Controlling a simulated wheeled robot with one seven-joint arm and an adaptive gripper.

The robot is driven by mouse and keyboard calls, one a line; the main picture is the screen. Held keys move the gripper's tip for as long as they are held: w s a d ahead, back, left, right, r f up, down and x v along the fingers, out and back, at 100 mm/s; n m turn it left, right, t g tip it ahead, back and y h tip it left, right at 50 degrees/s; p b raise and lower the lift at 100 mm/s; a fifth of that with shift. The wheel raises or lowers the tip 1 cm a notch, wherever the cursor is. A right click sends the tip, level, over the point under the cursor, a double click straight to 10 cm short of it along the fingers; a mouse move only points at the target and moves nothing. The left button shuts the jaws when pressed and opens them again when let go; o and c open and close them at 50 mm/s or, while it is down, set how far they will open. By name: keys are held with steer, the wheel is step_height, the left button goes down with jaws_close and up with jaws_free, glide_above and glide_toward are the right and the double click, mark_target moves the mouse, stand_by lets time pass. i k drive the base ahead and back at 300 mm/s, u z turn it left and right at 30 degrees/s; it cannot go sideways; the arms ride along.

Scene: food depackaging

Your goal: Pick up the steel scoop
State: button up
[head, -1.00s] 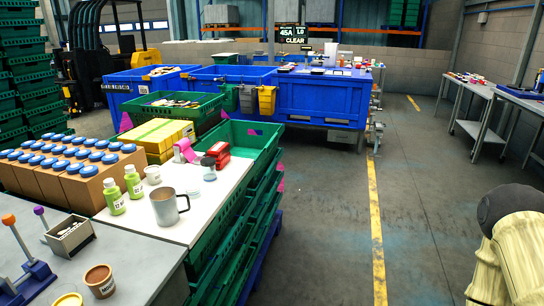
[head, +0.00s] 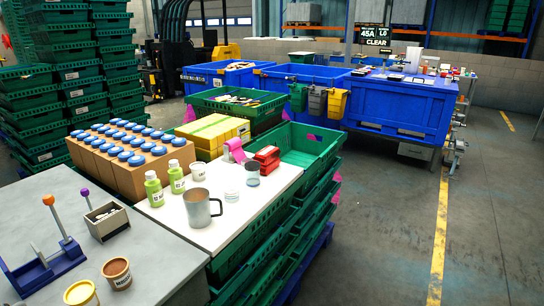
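No thing that I can surely name as the steel scoop shows in the head view. The closest match is a grey metal cup-shaped vessel (head: 199,208) with a side handle. It stands upright near the front of the white board (head: 226,239). Its handle points right, and nothing touches it. My gripper is not in view.
Blue-lidded brown boxes (head: 127,180) stand left. Green crates (head: 312,145) adjoin the board. Floor (head: 385,220) on the right is clear.

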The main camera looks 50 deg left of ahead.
mark_target(243, 162)
steer(key=u, duration=0.05)
steer(key=i, duration=2.7)
steer(key=u, duration=3.4)
